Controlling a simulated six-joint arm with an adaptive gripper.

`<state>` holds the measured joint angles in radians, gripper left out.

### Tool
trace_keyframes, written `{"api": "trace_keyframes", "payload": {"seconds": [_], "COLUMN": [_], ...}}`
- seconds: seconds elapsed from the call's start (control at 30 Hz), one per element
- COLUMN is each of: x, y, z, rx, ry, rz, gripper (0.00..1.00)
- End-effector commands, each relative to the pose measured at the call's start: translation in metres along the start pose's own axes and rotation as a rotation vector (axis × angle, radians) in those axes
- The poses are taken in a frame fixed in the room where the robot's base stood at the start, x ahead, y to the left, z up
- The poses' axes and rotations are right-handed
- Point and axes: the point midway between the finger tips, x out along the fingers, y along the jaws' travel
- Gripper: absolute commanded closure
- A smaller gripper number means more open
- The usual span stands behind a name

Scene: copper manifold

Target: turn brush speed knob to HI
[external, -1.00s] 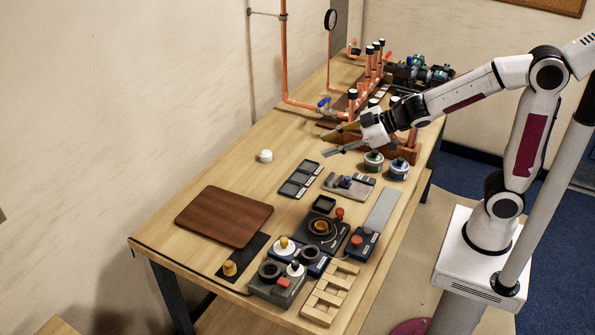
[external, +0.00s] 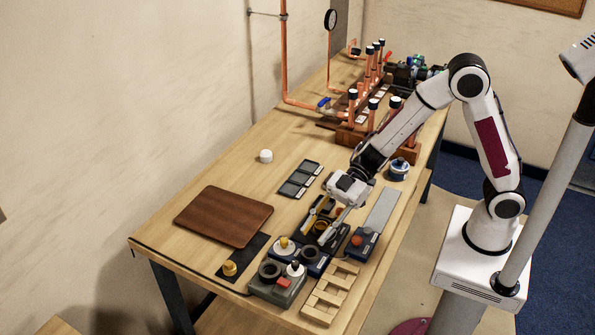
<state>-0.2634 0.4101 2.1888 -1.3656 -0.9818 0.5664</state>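No label reading brush speed or HI is legible, so I cannot tell which control is the brush speed knob. My gripper (external: 314,238) points down over the dark square plate between the blue boxes. Its two fingers are apart with nothing visible between them. They partly hide the plate and its round part; contact is unclear.
A slotted wooden rack (external: 330,293) lies at the front edge. A brown board (external: 224,216) lies at left, dark trays (external: 300,179) behind. Copper pipes (external: 353,107) stand at the far end. Bare tabletop (external: 225,165) is free at the back left.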

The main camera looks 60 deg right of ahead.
Motion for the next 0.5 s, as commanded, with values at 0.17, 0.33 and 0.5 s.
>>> {"api": "trace_keyframes", "payload": {"seconds": [0.17, 0.33, 0.5], "x": [0.0034, 0.0032, 0.0041], "y": [-0.0066, -0.0063, -0.006], "z": [0.0013, 0.0013, 0.0013], "rx": [0.004, 0.004, 0.004], "ry": [0.007, 0.007, 0.006], "rz": [-0.03, -0.028, -0.027], "gripper": [0.69, 0.69, 0.69]}}
